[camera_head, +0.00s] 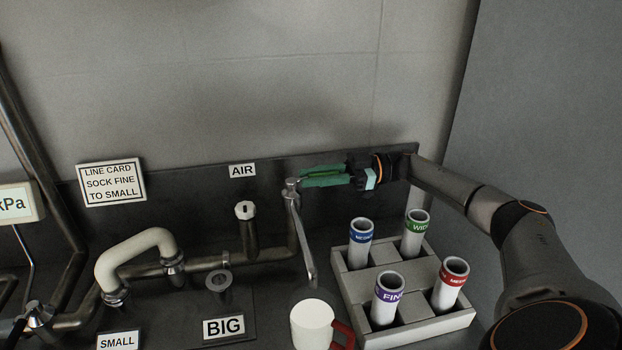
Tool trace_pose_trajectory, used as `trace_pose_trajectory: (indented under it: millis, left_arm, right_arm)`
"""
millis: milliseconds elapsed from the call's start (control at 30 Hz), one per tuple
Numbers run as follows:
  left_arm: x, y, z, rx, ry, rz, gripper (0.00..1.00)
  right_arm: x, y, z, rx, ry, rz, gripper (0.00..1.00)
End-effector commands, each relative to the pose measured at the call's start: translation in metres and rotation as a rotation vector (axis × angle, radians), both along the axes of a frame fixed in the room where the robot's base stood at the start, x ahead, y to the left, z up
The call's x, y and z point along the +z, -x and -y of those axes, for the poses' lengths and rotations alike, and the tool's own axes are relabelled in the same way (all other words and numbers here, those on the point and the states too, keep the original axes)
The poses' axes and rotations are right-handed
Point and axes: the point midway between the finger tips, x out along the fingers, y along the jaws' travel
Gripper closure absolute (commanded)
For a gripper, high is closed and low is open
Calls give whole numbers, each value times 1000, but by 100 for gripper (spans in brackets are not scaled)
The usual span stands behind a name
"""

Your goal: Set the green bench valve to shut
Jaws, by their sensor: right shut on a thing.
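The green bench valve's handle (322,178) sits at the top of a grey pipe in front of the back panel, just right of the AIR sign. The handle lies roughly level and points to the right, across the upright pipe below it. My right gripper (352,175) comes in from the right and is shut on the handle's right end. The fingers partly hide that end. My left gripper is not in view.
A grey rack (408,278) with several labelled tubes stands below my right arm. A white mug (312,324) with a red handle stands under the spout (308,255). Pipes, a cream hose (135,252) and the BIG (223,327) and SMALL (118,341) signs fill the left.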

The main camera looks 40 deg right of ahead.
Motion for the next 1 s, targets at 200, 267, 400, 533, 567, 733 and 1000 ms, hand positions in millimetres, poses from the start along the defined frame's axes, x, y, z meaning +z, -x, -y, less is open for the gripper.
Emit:
trace_pose_trajectory:
  millis: [200, 267, 400, 533, 567, 733, 1000]
  left_arm:
    - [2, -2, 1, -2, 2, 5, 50]
    - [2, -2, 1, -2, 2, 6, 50]
    - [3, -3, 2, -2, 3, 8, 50]
    - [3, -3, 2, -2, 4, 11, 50]
    - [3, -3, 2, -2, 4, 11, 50]
    - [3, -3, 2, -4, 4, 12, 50]
    - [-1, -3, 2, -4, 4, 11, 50]
  right_arm:
    - [1, 0, -2, 7, -2, 3, 100]
    - [1, 0, -2, 7, -2, 3, 100]
    - [1, 0, -2, 7, -1, 4, 69]
    - [1, 0, -1, 5, 0, 4, 54]
    - [1, 0, -1, 5, -1, 4, 51]
    - [1, 0, -1, 3, 0, 2, 49]
    - [-1, 7, 13, 0, 1, 2, 49]
